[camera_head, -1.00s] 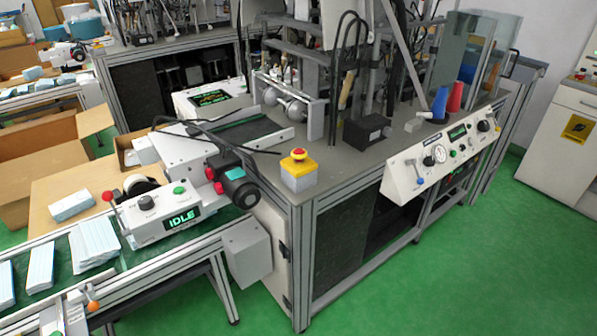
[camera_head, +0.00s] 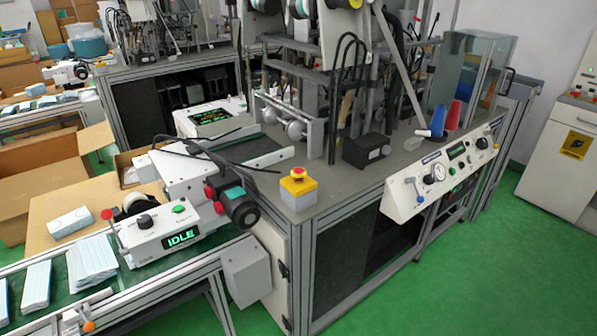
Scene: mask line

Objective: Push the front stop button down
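A red mushroom stop button (camera_head: 298,173) sits on a yellow-topped grey box (camera_head: 298,188) at the front corner of the grey machine table, near the middle of the head view. Its cap stands above the yellow top; I cannot tell whether it is pressed. No gripper is near it. Neither of my grippers shows in the view.
A control unit reading IDLE (camera_head: 181,238) stands on the conveyor (camera_head: 140,279) at left, with stacks of masks. A sloped white panel (camera_head: 440,178) with a gauge and knobs hangs on the table's right front edge. Green floor (camera_head: 470,280) is free in front.

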